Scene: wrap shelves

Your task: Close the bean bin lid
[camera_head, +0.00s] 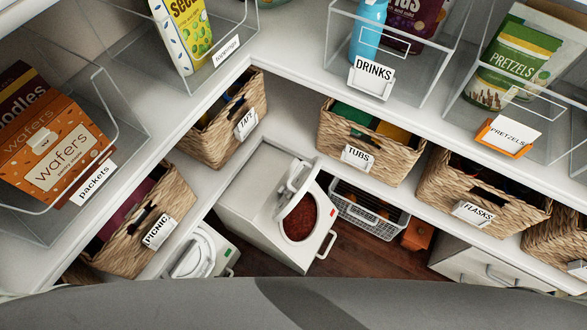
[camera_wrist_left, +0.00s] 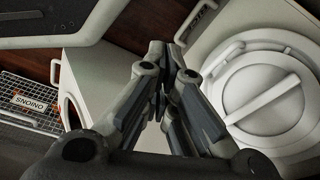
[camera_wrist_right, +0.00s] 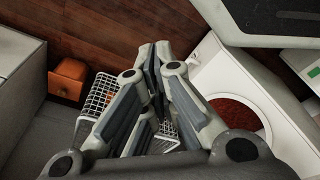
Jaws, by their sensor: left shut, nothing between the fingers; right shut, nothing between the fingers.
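The bean bin is a white bin (camera_head: 255,215) on the floor below the shelves. Its round mouth is open and shows dark red beans (camera_head: 302,218). Its white lid (camera_head: 294,190) is tilted up at the mouth's left side. In the right wrist view the mouth with the beans (camera_wrist_right: 237,113) lies right of my right gripper (camera_wrist_right: 155,55), which is shut and empty. My left gripper (camera_wrist_left: 167,52) is shut and empty, between a white bin (camera_wrist_left: 105,70) at its left and a bin with a closed round lid (camera_wrist_left: 265,88). Neither gripper shows in the head view.
The closed-lid bin (camera_head: 200,252) stands left of the bean bin. A wire basket (camera_head: 368,215) and an orange box (camera_head: 417,235) are to its right. Shelves with labelled wicker baskets, such as TUBS (camera_head: 365,140) and PICNIC (camera_head: 135,225), overhang the bins. Dark wooden floor (camera_head: 345,260) shows between.

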